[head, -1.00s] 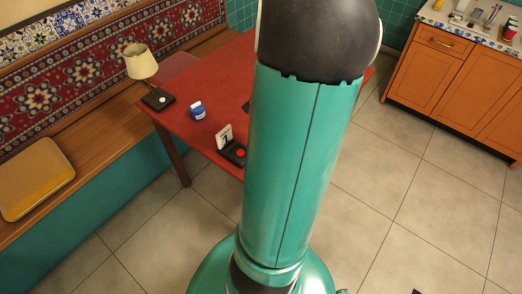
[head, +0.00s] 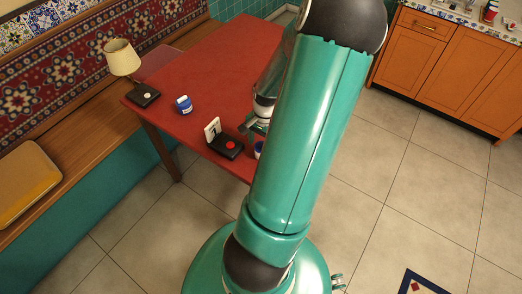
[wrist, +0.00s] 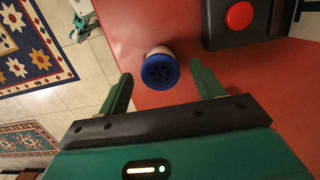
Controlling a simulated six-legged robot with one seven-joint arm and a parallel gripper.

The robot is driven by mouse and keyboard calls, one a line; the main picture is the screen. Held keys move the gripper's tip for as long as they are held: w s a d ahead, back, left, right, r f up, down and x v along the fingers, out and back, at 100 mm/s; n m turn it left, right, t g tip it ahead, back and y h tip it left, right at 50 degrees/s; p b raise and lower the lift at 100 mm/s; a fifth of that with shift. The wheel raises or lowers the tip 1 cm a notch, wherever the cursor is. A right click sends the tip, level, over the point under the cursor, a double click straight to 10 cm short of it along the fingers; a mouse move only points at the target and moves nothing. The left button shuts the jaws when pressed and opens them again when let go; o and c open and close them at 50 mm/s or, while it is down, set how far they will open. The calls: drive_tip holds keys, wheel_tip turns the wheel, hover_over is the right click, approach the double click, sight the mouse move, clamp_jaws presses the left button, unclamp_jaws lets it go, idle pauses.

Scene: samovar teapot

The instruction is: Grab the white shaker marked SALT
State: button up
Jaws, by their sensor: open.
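A shaker with a white body and a blue, holed cap (wrist: 160,70) stands on the red table, seen from above in the wrist view. No SALT mark is visible from this angle. In the head view a small blue and white part of it (head: 258,149) shows beside my arm, near the table's front edge. My gripper (wrist: 161,76) is open above it. One finger is on each side of the cap, with gaps, and it holds nothing. In the head view my gripper (head: 256,124) is partly hidden by my arm.
A black box with a red button (head: 225,146) and a white card stand close to the shaker. A blue and white container (head: 184,104) and a lamp (head: 122,58) are farther left on the red table (head: 190,125). Orange cabinets (head: 440,75) stand at right.

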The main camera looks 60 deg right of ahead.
sight(261, 146)
drive_tip(key=shift+a+f, duration=0.2)
drive_tip(key=shift+f, duration=1.3)
drive_tip(key=shift+w, duration=0.1)
drive_tip(key=c, duration=1.1)
drive_tip(key=shift+r, duration=0.15)
